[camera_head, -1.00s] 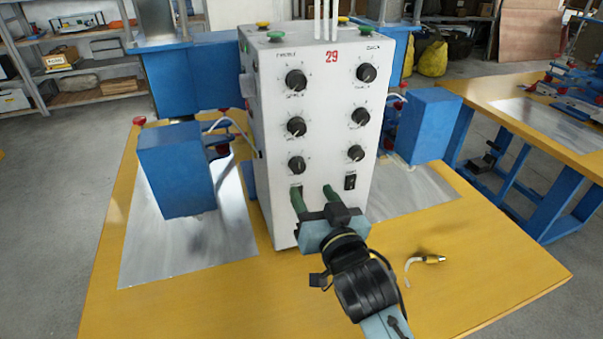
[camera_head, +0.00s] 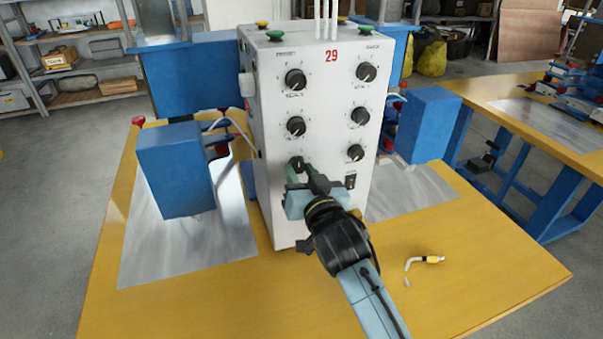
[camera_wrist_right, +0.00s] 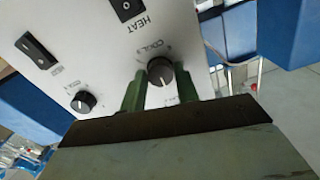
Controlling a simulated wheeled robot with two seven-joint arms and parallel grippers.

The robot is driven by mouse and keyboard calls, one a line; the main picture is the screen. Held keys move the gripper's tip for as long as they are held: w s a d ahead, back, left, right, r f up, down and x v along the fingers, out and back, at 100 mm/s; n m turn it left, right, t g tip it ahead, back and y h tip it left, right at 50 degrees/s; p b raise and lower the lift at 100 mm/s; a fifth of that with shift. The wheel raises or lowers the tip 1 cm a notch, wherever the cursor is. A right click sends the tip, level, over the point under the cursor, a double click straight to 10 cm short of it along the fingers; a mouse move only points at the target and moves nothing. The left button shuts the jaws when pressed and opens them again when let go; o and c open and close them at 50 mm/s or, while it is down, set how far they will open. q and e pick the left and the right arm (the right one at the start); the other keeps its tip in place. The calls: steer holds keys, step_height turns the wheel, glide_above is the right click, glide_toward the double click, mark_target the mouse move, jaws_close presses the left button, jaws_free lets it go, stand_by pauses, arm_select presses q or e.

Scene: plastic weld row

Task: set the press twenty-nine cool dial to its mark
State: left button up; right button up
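The white press box marked 29 (camera_head: 270,205) stands on the yellow table with two columns of black dials. The lower left dial (camera_head: 297,161) has my right gripper (camera_head: 303,168) right at it. In the right wrist view this black dial (camera_wrist_right: 160,71), with a small partly legible label beside it that seems to read "COOL", sits between the tips of my green fingers (camera_wrist_right: 160,88). The fingers are apart, with a gap beside the dial; I cannot tell whether either touches it. The dial's scale is too small to read. My left gripper is not in view.
Blue press blocks (camera_head: 175,170) flank the box.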

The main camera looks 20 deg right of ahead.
steer(key=c, duration=0.5)
steer(key=shift+o, duration=0.2)
